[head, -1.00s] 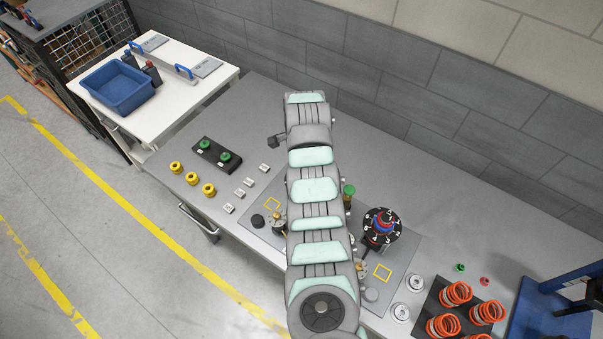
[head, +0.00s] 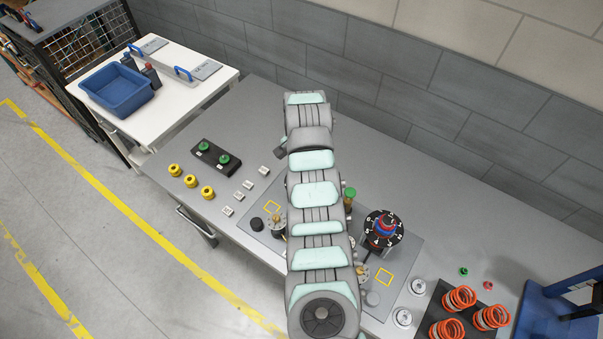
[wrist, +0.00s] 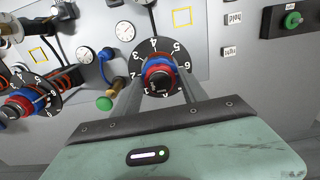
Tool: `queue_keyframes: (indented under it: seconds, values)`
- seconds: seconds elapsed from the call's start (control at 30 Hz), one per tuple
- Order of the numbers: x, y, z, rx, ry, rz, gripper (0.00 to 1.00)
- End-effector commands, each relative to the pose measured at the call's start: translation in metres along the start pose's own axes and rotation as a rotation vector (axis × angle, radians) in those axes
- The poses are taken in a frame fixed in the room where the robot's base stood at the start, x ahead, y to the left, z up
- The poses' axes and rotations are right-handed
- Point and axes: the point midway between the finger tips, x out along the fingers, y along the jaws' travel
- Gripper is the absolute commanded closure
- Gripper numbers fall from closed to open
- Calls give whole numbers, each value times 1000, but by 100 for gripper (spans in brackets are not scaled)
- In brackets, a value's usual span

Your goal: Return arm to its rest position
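My arm (head: 316,195) reaches over the grey bench and hides its middle in the head view. My gripper (wrist: 158,88) is hidden under the arm there but shows in the wrist view. Its two grey fingers are spread apart, with no object visibly clamped between them. Beyond the fingertips, between them in the picture, is a black numbered dial (wrist: 152,56) with a red and blue hub. I cannot tell how far the fingers are from it.
A second numbered dial (wrist: 38,100) and a green-topped knob (wrist: 105,102) are close by. Orange springs (head: 459,298) and a blue stand (head: 550,310) are at the bench's right. Yellow buttons (head: 191,181) are at left. A white table (head: 205,88) holds a blue bin (head: 118,92).

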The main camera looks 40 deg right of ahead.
Motion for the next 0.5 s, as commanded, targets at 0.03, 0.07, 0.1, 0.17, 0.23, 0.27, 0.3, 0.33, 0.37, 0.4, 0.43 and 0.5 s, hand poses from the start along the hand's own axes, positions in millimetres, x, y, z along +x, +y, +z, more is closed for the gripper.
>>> queue_keyframes:
  seconds: [0.03, 0.07, 0.1, 0.17, 0.23, 0.27, 0.3, 0.33, 0.37, 0.4, 0.43, 0.5]
  values:
    - [0, 0, 0, 0, 0, 0, 50]
    - [0, 0, 0, 0, 0, 0, 50]
    - [0, 0, 0, 0, 1, 0, 50]
    - [0, 0, 0, 0, 1, 0, 50]
    - [-2, 0, 0, 1, 1, 0, 50]
    - [-4, 0, 0, 1, 1, -1, 50]
    - [-8, 0, -1, 1, 2, -1, 50]
    - [-11, 0, -1, 1, 3, -2, 50]
    - [-15, -1, -1, 1, 4, -2, 50]
    - [-21, -1, -2, 1, 5, -3, 50]
    - [-25, -1, -1, 1, 5, -3, 50]
    - [-36, 0, -1, 1, 3, -2, 50]
